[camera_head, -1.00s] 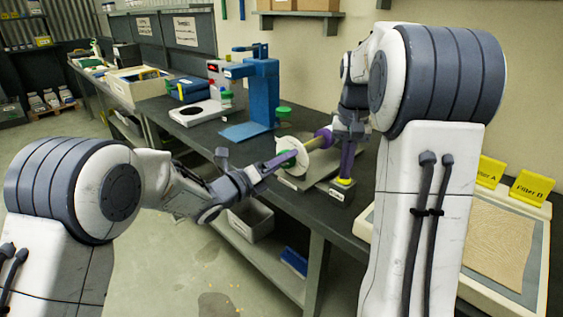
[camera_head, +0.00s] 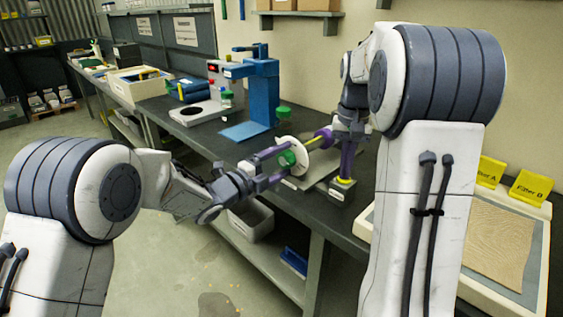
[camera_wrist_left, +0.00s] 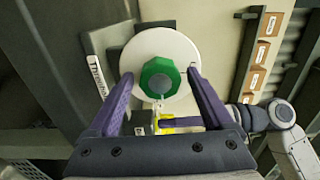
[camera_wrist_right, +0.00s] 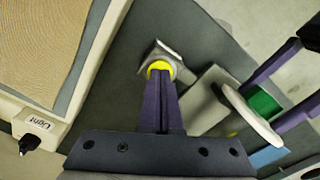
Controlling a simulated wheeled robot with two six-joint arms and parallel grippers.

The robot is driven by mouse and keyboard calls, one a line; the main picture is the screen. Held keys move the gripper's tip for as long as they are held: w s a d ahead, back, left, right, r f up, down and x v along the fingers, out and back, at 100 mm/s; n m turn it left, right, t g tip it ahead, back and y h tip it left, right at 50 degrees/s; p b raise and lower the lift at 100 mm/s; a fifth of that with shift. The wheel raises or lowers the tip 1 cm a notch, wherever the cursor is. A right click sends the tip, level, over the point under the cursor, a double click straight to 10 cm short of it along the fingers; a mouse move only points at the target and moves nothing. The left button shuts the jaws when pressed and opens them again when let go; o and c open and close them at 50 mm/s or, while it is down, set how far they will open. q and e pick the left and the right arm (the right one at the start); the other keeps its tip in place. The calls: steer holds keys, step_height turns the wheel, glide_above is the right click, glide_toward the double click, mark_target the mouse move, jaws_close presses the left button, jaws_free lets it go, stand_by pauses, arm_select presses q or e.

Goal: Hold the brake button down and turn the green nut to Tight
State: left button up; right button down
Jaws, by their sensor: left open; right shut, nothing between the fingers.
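The green nut (camera_head: 286,159) sits on the front of a white round disc (camera_head: 300,148) at the bench edge. In the left wrist view the nut (camera_wrist_left: 160,70) is centred before the white disc (camera_wrist_left: 182,54). My left gripper (camera_head: 276,164) is open, with one purple finger on either side of the nut (camera_wrist_left: 160,77) and gaps between. The yellow brake button (camera_head: 345,181) is on a small grey block right of the disc. My right gripper (camera_head: 346,173) is shut and empty, pointing down with its tips on the button. The tips partly hide the button (camera_wrist_right: 160,65) in the right wrist view.
A blue stand (camera_head: 262,90) and a green-capped item (camera_head: 283,113) stand behind the disc. A filter tray (camera_head: 505,240) with yellow holders lies at the right. A grey bin (camera_head: 250,218) is on the shelf below the bench.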

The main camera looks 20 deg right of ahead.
arm_select(q)
steer(key=c, duration=1)
steer(key=m, duration=0.6)
steer(key=shift+m, duration=0.4)
steer(key=o, duration=1)
steer(key=v, duration=0.8)
steer(key=shift+r, duration=0.1)
